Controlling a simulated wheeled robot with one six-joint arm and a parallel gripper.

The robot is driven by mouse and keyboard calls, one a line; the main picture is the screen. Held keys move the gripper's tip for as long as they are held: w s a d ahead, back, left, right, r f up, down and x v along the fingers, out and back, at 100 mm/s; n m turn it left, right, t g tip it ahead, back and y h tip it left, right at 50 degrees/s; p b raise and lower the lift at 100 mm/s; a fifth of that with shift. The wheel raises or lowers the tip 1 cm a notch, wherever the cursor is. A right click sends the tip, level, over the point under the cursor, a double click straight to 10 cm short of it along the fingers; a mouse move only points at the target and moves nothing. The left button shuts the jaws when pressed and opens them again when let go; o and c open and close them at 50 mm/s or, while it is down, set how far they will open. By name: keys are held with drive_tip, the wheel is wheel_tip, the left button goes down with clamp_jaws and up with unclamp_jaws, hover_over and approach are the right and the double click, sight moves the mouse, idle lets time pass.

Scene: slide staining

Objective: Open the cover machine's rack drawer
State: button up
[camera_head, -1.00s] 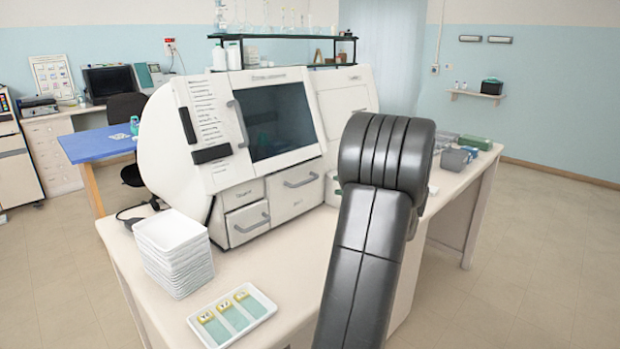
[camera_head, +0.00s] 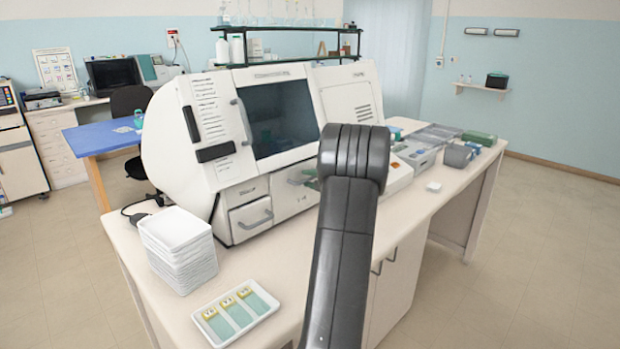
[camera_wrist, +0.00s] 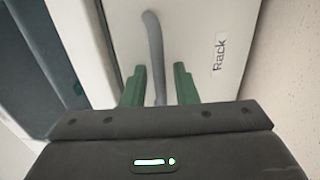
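The cover machine (camera_head: 262,72) is a large white unit with a dark window, standing on the bench. The rack drawer (camera_wrist: 205,45) has a white front with a "Rack" label and a grey bar handle (camera_wrist: 156,50), and fills the wrist view. In the head view its front (camera_head: 282,200) looks shut, flush with the machine. My gripper (camera_wrist: 160,84) has green fingers, open, one on each side of the handle with gaps showing. In the head view a green finger (camera_head: 312,184) shows by the handle; my arm hides the rest.
A smaller drawer (camera_head: 250,217) with its own handle is left of the rack drawer. A stack of white trays (camera_head: 178,250) and a tray with slides (camera_head: 236,313) stand on the front left of the bench. Boxes (camera_head: 418,152) line the right side.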

drive_tip(key=shift+w+a, duration=0.1)
drive_tip(key=shift+c, duration=0.3)
clamp_jaws()
drive_tip(key=f+b+v, duration=0.3)
drive_tip(key=v, duration=1.4)
drive_tip(key=shift+s+d+f, duration=0.35)
drive_tip(key=shift+s, duration=0.05)
drive_tip(key=shift+o, duration=0.3)
unclamp_jaws()
